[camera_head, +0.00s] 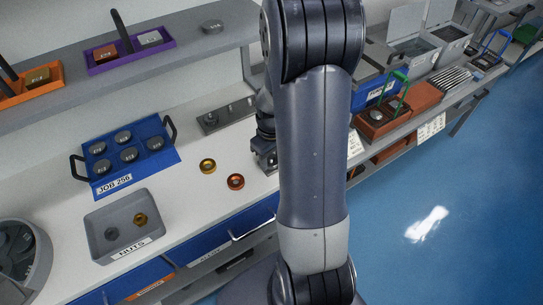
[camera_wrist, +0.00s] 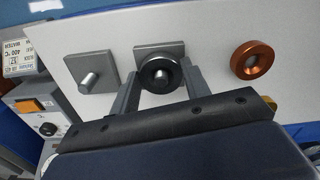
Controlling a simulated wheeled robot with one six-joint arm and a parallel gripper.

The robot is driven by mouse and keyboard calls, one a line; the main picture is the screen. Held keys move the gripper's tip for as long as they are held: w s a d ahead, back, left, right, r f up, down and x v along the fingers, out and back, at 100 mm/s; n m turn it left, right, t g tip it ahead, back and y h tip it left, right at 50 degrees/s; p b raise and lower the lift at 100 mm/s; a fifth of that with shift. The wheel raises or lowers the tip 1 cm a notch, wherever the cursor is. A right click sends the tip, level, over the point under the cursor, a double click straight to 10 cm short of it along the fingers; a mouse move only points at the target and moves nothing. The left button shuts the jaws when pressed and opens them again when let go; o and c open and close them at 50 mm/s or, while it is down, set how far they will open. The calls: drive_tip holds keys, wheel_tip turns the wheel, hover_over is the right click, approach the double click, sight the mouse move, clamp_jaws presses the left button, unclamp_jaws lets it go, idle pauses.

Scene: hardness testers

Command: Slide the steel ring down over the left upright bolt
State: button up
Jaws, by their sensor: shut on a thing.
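The dark steel ring (camera_wrist: 148,77) is between the fingers of my gripper (camera_wrist: 161,84), which is shut on it, in the wrist view. The rounded tip of an upright bolt (camera_wrist: 163,73) shows inside the ring's hole, above a square grey plate (camera_wrist: 148,51). I cannot tell whether the ring sits around the bolt or is still above its tip. A second upright bolt (camera_wrist: 91,81) stands bare on its own square plate (camera_wrist: 106,64) to the left. In the head view my gripper (camera_head: 264,158) is low over the bench, and my arm hides the ring and bolts.
A grey plate with studs (camera_head: 207,125), a blue tray (camera_head: 101,181) and a nuts bin (camera_head: 102,257) stand on the bench.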

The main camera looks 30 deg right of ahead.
drive_tip(key=o, duration=1.2)
drive_tip(key=shift+r, duration=0.15)
wheel_tip(320, 180, up, 11)
drive_tip(key=shift+f, duration=0.2)
